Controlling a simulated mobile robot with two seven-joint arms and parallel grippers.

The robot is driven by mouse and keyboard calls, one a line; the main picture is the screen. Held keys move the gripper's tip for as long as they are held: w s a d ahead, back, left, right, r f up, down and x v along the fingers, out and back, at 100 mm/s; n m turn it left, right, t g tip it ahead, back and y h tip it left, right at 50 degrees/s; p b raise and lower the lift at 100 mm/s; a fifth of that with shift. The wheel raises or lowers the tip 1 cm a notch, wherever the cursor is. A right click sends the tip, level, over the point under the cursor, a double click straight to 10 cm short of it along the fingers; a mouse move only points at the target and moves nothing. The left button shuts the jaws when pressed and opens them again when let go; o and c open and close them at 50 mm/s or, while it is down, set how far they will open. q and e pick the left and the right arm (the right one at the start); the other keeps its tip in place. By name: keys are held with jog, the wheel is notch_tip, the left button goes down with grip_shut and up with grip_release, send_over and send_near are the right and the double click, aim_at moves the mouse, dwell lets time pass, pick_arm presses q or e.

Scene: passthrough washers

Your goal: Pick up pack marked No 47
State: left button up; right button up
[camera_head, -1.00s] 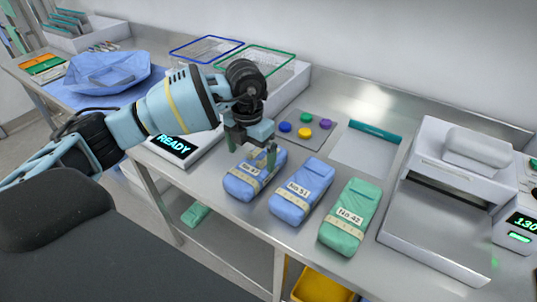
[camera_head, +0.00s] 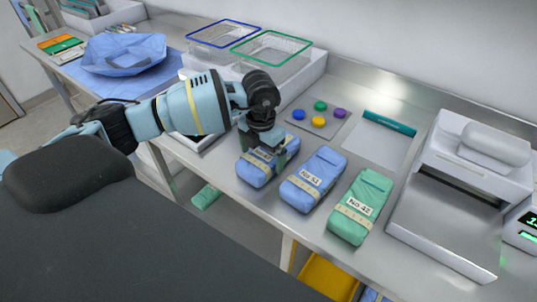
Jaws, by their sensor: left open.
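Three wrapped packs lie in a row on the steel counter. The left one is a blue pack (camera_head: 256,173) with a pale band; its label is mostly hidden by my gripper, so I cannot read its number. The middle blue pack (camera_head: 316,177) has a label that reads like No 51. The green pack (camera_head: 361,206) on the right has a label that reads like No 42. My left gripper (camera_head: 265,153) is open and points down at the left blue pack, its fingers at the pack's upper part. I cannot tell whether they touch it. My right gripper is out of view.
Behind the packs are a grey plate with colored buttons (camera_head: 319,121) and a flat tray with a teal strip (camera_head: 389,122). A white machine (camera_head: 465,195) stands at right. Wire baskets (camera_head: 272,48) and a blue cloth bundle (camera_head: 125,52) are farther back.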

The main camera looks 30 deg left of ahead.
aim_at(262, 155)
pick_arm(q)
notch_tip(262, 155, down, 2)
jog(key=shift+w+r, duration=0.1)
jog(key=c, duration=1.2)
notch_tip(262, 155, up, 10)
jog(key=shift+r, duration=0.1)
